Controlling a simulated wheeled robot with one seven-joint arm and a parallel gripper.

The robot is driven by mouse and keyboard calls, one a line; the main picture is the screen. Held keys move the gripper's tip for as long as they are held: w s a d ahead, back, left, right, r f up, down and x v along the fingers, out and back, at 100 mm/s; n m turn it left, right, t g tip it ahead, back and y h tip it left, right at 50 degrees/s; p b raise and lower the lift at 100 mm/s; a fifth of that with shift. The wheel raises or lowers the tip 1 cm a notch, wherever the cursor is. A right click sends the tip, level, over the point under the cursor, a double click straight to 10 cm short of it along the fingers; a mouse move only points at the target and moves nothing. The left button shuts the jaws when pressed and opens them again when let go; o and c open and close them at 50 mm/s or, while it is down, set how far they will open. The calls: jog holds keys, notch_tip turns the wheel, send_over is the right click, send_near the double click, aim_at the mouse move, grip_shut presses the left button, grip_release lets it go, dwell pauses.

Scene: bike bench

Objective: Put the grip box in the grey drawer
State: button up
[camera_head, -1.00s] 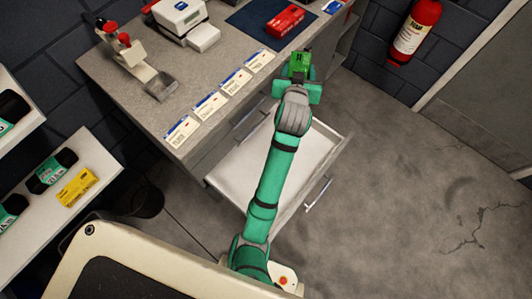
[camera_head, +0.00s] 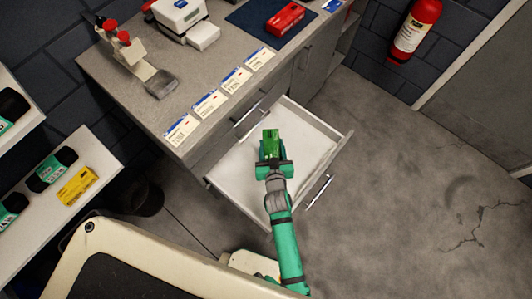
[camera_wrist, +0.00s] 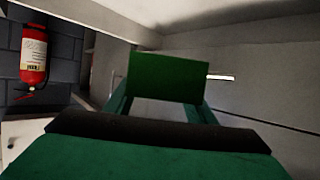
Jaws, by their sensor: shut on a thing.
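My gripper (camera_head: 270,155) is shut on a small green box, which I take to be the grip box (camera_head: 270,137). In the head view it is over the open grey drawer (camera_head: 317,137), whose pale inside is empty apart from what my arm hides. The green box also shows between the fingers in the wrist view (camera_wrist: 163,76). I cannot tell how high the box is above the drawer floor.
The grey bench (camera_head: 205,65) carries a red box (camera_head: 285,19), a white device (camera_head: 180,15), a clamp-like tool (camera_head: 135,58) and several paper cards. A white shelf (camera_head: 75,190) at left holds boxes. A fire extinguisher (camera_head: 416,28) hangs on the wall. Floor at right is clear.

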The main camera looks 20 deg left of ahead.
jog(key=s+f, duration=0.5)
jog(key=w+a+f, duration=0.2)
jog(key=w+f, duration=0.1)
jog(key=w+a+f, duration=0.2)
jog(key=w+f, duration=0.1)
jog(key=w, duration=0.1)
jog(key=w+a+f, duration=0.2)
jog(key=w+f, duration=0.1)
jog(key=shift+w+a, duration=0.35)
jog(key=shift+a, duration=0.05)
jog(key=shift+w+a+f, duration=0.25)
jog(key=shift+w+f, duration=0.1)
jog(key=shift+f, duration=0.3)
jog(key=shift+d+f, duration=0.1)
jog(key=shift+f, duration=1.3)
jog(key=shift+f, duration=0.1)
jog(key=o, duration=1.1)
